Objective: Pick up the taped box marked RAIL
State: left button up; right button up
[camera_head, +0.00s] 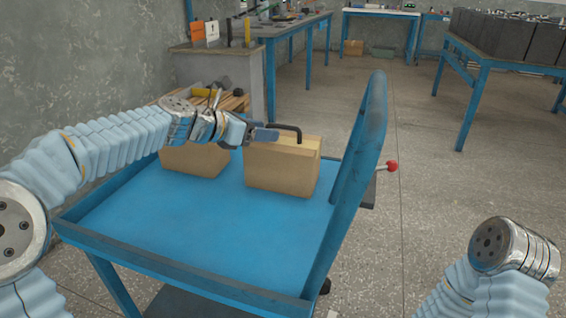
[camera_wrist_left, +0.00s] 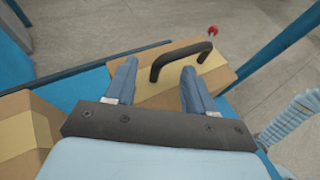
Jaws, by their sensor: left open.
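A brown taped box (camera_head: 282,172) with a black arched handle (camera_head: 285,129) on top stands on the blue cart. A second brown box (camera_head: 195,161) stands to its left, partly behind my left arm. I can read no RAIL marking on either box. My left gripper (camera_head: 268,134) is open at the top of the right-hand box, close to the handle. In the left wrist view, the handle (camera_wrist_left: 182,56) rises just ahead of and between the two open fingers (camera_wrist_left: 160,86), with the right-hand box (camera_wrist_left: 218,80) under them. My right gripper is out of view.
The blue cart (camera_head: 150,215) has a raised rim and an upright end frame (camera_head: 362,150) close right of the boxes. A red-knobbed lever (camera_head: 391,166) sticks out beyond it. The cart's near surface is clear. A grey cabinet (camera_head: 255,85) and workbenches stand behind.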

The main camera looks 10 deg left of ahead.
pick_arm(q)
jog(key=shift+c, duration=0.3)
grip_shut()
jog(key=shift+r, duration=0.2)
dwell(0.8)
